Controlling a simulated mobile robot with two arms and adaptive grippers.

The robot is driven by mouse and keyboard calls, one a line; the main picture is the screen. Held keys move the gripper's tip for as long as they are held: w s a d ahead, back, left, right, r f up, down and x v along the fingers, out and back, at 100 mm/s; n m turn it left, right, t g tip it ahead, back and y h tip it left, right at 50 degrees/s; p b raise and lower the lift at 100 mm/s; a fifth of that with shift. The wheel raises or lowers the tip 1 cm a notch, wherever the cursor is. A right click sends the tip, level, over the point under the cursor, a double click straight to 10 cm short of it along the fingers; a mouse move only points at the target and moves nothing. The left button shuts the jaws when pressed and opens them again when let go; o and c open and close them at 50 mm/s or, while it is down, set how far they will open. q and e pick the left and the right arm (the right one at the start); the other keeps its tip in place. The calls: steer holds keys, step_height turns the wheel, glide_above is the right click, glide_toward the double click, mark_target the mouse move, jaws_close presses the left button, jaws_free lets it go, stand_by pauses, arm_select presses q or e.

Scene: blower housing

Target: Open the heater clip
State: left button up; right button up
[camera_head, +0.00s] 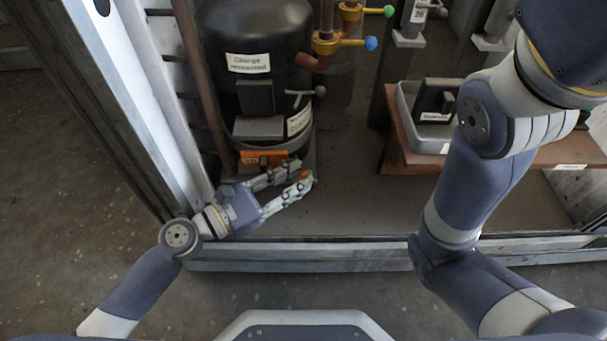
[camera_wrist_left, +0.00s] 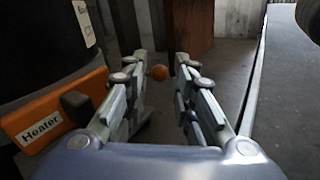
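The orange heater clip (camera_head: 262,158) sits at the foot of the black compressor, partly hidden behind my left gripper. In the left wrist view it is an orange block labelled "Heater" (camera_wrist_left: 42,125) with a dark knob, left of the fingers. A small orange ball (camera_head: 304,175) shows by the fingertips; in the left wrist view the ball (camera_wrist_left: 159,72) appears in the gap between them. What it is attached to is hidden. My left gripper (camera_head: 303,172) is open, its fingers pointing right, just in front of the clip. Contact with the ball cannot be told. My right gripper is out of view.
A metal frame edge (camera_head: 330,250) runs along the front. A grey tray (camera_head: 408,112) stands on a brown shelf at right. The cabinet floor (camera_head: 360,205) between is clear.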

arm_select(q)
steer(key=shift+x, duration=1.25)
steer(key=shift+c, duration=0.3)
jaws_close()
